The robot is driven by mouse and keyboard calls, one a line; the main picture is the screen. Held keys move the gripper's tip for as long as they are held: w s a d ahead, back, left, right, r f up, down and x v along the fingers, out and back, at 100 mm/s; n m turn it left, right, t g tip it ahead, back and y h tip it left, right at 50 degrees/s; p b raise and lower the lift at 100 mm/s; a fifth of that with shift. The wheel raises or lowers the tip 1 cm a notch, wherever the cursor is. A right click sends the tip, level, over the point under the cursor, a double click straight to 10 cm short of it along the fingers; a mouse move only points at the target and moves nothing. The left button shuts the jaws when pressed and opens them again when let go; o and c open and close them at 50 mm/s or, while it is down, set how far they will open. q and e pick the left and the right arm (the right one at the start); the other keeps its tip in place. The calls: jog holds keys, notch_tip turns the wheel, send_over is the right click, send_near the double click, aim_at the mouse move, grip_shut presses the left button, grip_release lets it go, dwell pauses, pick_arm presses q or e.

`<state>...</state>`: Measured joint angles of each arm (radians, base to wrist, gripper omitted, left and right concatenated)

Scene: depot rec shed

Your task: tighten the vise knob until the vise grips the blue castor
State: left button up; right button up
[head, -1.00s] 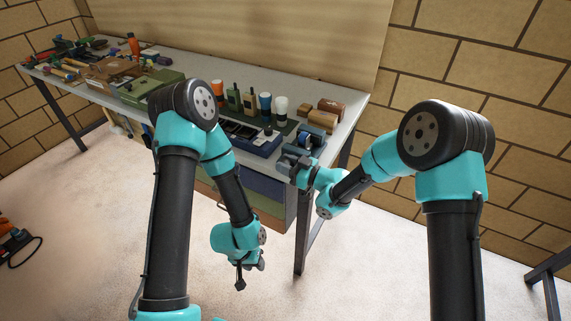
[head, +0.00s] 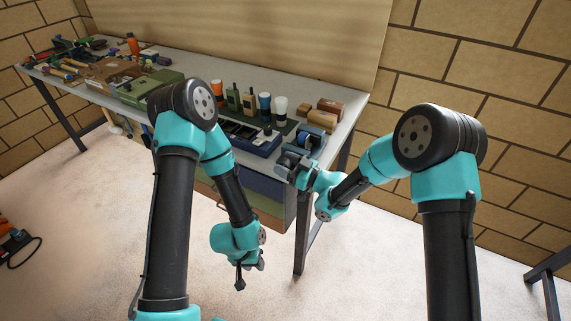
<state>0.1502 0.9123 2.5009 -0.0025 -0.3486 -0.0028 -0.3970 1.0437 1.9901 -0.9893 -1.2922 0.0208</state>
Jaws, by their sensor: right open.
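A small blue and dark grey vise (head: 310,138) stands near the right front corner of the workbench. My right gripper (head: 285,157) is open at the bench's front edge, just in front of and left of the vise. At this size I cannot tell whether it touches the knob. The vise knob and the blue castor cannot be made out apart from the vise and gripper. My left gripper (head: 240,284) hangs pointing down in front of the bench, away from the vise, and its jaws are too small to read.
Open floor lies in front.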

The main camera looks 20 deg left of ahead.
jog(key=shift+d, duration=0.1)
jog(key=v, duration=1.7)
pick_arm(q)
jog(key=shift+o, duration=0.3)
pick_arm(e)
jog(key=shift+d, duration=0.15)
